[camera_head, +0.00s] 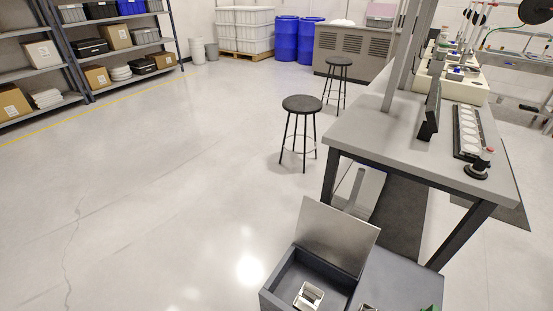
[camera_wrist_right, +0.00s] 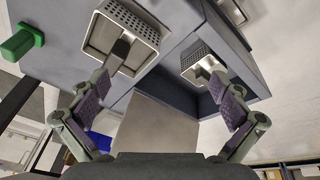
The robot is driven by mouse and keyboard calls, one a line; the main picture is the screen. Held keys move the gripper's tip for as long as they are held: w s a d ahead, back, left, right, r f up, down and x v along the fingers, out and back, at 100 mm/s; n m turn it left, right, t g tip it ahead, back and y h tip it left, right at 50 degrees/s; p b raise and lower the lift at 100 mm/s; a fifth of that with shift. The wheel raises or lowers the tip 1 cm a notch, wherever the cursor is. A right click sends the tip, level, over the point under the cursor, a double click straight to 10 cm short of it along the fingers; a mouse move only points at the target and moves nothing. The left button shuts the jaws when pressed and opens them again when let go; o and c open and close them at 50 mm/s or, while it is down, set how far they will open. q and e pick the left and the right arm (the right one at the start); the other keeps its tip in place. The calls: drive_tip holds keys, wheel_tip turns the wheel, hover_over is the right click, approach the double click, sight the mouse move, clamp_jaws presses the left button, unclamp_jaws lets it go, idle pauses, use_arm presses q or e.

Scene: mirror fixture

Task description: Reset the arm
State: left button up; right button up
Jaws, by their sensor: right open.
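My right gripper (camera_wrist_right: 160,88) shows in the right wrist view, its two fingers spread wide with nothing between the tips. Beyond the fingers is a silver perforated metal piece (camera_wrist_right: 138,22) with a rim on a grey surface. A second such piece (camera_wrist_right: 193,70) is inside an open dark box (camera_wrist_right: 262,80). In the head view the box (camera_head: 269,294) is at the bottom, its lid (camera_head: 335,230) raised, with one metal piece (camera_head: 308,297) inside. Neither gripper shows in the head view, so my left gripper is not seen.
A green block (camera_wrist_right: 22,42) lies on the grey surface (camera_head: 400,275) beside the box. A workbench (camera_head: 395,125) with a black tray (camera_head: 468,130) of pale discs stands at right. Two stools (camera_head: 302,105) (camera_head: 340,61) stand behind. The floor at left is clear.

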drive_tip(key=shift+g, duration=0.3)
drive_tip(key=s+f+p, duration=0.1)
drive_tip(key=f+p, duration=0.1)
drive_tip(key=f, duration=0.1)
drive_tip(key=s+d+f+p, duration=0.1)
drive_tip(key=f, duration=0.1)
drive_tip(key=shift+s, duration=0.3)
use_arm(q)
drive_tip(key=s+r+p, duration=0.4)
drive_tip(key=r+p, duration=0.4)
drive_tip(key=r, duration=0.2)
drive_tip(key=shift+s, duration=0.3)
use_arm(e)
drive_tip(key=s+f, duration=0.5)
drive_tip(key=s, duration=0.4)
drive_tip(key=s+d+f+g, duration=0.1)
drive_tip(key=s+f, duration=0.4)
drive_tip(key=s, duration=0.5)
drive_tip(key=shift+s, duration=0.2)
drive_tip(key=shift+d, duration=0.15)
